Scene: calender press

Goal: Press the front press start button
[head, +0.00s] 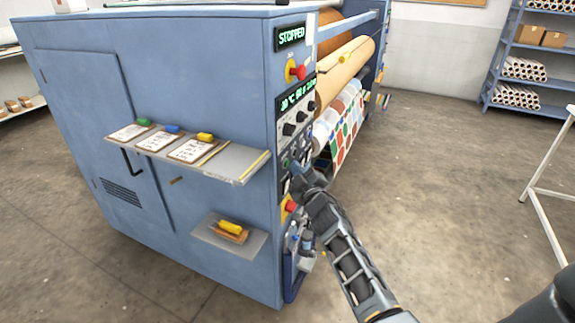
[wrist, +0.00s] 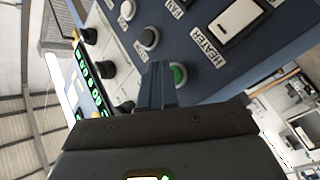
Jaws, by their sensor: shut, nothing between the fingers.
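The blue press cabinet (head: 190,80) stands at the left, with a control panel on its narrow front edge. In the wrist view a green round button (wrist: 179,75) sits on the dark panel, partly covered by my fingers; no start label is readable beside it. My gripper (wrist: 158,72) is shut and empty, its fingertips close beside the green button, to its left in that view. I cannot tell whether they touch the panel or the button. In the head view my gripper (head: 296,172) is at the lower panel and hides part of it.
The upper display (head: 290,37) reads STOPPED. Red stop knobs (head: 298,72) stick out above and below the knob row.

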